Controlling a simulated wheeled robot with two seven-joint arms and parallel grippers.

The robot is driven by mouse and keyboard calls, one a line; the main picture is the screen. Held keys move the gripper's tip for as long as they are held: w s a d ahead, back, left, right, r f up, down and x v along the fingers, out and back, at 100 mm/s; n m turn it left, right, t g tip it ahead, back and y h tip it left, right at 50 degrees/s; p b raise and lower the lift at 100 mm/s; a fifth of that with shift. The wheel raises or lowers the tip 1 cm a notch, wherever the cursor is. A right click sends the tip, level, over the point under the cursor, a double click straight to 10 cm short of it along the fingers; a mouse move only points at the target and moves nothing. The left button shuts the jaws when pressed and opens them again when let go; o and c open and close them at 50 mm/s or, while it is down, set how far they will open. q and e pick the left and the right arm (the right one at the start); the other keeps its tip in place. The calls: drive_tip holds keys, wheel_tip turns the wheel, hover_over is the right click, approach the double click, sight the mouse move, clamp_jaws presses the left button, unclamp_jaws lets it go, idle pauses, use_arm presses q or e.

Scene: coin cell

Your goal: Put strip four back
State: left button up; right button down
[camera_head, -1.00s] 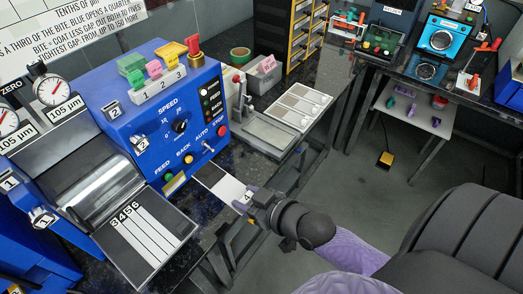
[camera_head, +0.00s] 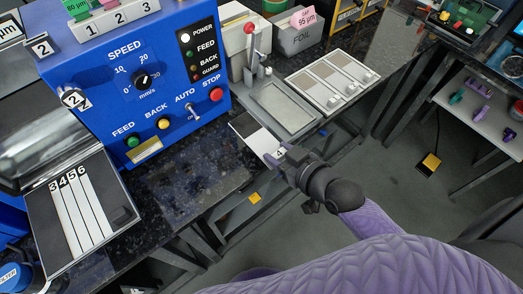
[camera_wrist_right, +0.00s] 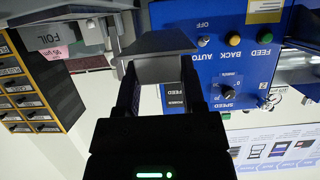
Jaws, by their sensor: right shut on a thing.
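My right gripper (camera_head: 287,158) is shut on a flat strip (camera_head: 262,141), white with a dark far end and a tab that seems to read 4. It holds the strip level, above or beside the front edge of the grey press plate (camera_head: 285,108); I cannot tell the gap. In the right wrist view the strip (camera_wrist_right: 165,68) is a grey sheet between the two dark fingers (camera_wrist_right: 160,92). A dark tray (camera_head: 124,212) at the left bears pale strips (camera_head: 84,218) under the labels 3, 4, 5 and 6. My left gripper is out of view.
The blue machine (camera_head: 130,105) with buttons and a speed knob stands left of the strip. A red-knobbed lever (camera_head: 248,29) rises behind the press plate. A pale sample board (camera_head: 331,82) lies to its right. Bare dark bench (camera_head: 190,165) lies in front of the machine.

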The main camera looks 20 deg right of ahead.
sight(259, 139)
drive_tip(key=w, duration=0.2)
drive_tip(key=w+a, duration=0.1)
drive_tip(key=w+a+b, duration=0.1)
drive_tip(key=w, duration=0.1)
drive_tip(key=shift+w, duration=0.35)
drive_tip(key=shift+s+f+b, duration=0.1)
drive_tip(key=shift+f+b, duration=0.35)
drive_tip(key=shift+f, duration=0.45)
wheel_tip(259, 139, down, 6)
drive_tip(key=b, duration=0.3)
drive_tip(key=shift+b, duration=0.4)
drive_tip(key=shift+r, duration=0.35)
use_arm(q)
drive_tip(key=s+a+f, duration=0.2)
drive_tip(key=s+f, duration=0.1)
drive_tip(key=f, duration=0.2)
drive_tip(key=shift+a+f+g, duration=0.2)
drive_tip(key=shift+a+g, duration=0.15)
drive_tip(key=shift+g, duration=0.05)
use_arm(e)
drive_tip(key=shift+f, duration=0.1)
